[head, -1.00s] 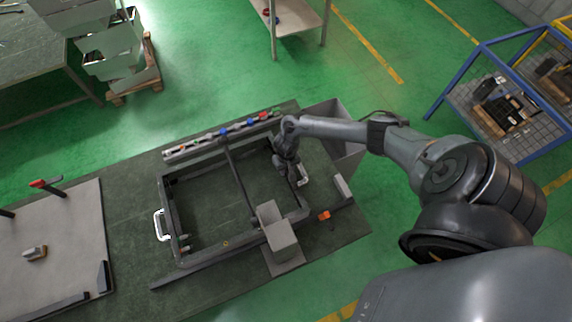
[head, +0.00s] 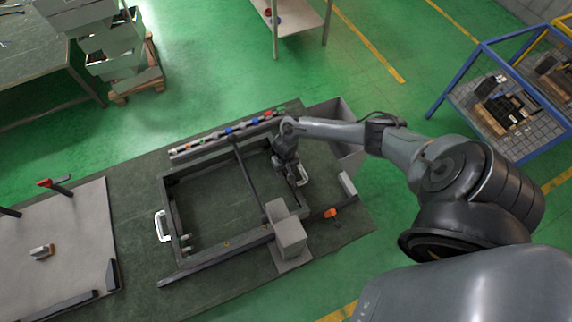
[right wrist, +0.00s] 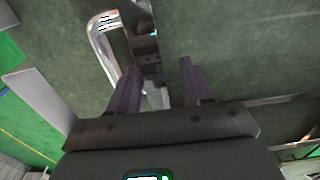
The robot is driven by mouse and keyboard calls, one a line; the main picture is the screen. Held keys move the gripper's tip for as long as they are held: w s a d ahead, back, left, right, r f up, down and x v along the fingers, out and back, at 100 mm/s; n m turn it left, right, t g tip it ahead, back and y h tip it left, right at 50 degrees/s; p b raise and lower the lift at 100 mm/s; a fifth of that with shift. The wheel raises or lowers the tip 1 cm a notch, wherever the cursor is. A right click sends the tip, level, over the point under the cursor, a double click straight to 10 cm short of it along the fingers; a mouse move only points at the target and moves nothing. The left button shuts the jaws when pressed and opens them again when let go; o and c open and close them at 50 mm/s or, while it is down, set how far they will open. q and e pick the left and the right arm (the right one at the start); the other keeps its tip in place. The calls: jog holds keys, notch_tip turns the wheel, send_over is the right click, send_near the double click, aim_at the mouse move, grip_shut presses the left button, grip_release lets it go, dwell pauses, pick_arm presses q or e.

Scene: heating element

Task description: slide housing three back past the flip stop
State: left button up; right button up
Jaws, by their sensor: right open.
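A dark rectangular frame (head: 208,250) with white handles lies on the dark green work table. A bar (head: 245,175) crosses inside it, and a grey block (head: 290,238) stands at its front right corner. I cannot tell which part is housing three or the flip stop. My right gripper (head: 292,178) is low at the frame's right side, by a white handle (head: 303,175). In the right wrist view my right gripper (right wrist: 158,82) is open, a dark rail (right wrist: 146,50) passing between its fingers in the picture; the handle (right wrist: 103,48) is left of them. Contact is unclear. My left gripper is out of view.
A strip with small coloured parts (head: 228,134) lies along the table's back edge. An orange piece (head: 330,213) lies right of the grey block. A grey bin (head: 345,150) stands beyond the right edge. A pale board (head: 60,250) is at the left.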

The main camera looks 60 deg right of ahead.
jog(key=shift+o, duration=0.5)
notch_tip(320, 180, up, 11)
jog(key=p, duration=0.1)
dwell(0.3)
jog(key=shift+s, duration=0.15)
